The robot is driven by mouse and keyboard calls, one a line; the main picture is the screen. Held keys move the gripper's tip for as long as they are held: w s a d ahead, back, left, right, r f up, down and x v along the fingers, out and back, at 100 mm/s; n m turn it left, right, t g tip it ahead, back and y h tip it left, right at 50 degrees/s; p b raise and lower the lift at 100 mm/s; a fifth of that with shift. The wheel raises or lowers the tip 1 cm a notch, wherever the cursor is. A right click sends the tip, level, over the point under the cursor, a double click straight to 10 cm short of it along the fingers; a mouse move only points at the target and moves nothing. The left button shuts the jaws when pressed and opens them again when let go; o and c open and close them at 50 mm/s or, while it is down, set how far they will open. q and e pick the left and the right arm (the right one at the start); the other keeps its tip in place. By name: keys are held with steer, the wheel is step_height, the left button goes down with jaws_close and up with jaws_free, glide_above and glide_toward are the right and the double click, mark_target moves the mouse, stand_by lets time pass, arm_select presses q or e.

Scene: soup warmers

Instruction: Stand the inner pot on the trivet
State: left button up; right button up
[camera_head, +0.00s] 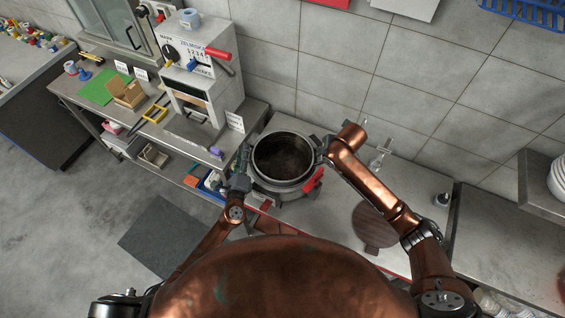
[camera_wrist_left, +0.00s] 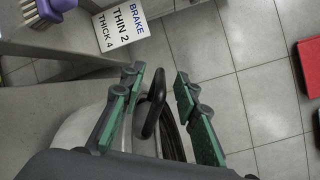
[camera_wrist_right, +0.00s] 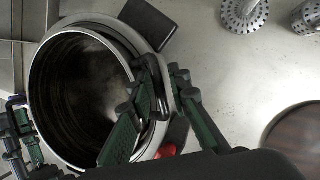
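The inner pot (camera_head: 283,158) is a dark-inside metal pot with a bright rim, sitting upright in the round warmer (camera_head: 297,190). The trivet (camera_head: 376,226) is a round brown wooden board on the counter to the right; part of it shows in the right wrist view (camera_wrist_right: 297,130). My left gripper (camera_head: 243,166) is open at the pot's left side, its green-padded fingers (camera_wrist_left: 157,82) apart around a black loop handle (camera_wrist_left: 152,103).
A red-handled part (camera_head: 314,181) sticks out at the warmer's front right. Counter around the trivet is mostly clear.

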arm_select(q)
steer(key=shift+c, duration=0.4)
arm_select(e)
steer(key=shift+c, duration=0.4)
arm_select(q)
steer(key=c, duration=0.3)
arm_select(e)
steer(key=c, duration=0.3)
arm_select(q)
jaws_close()
arm_select(e)
jaws_close()
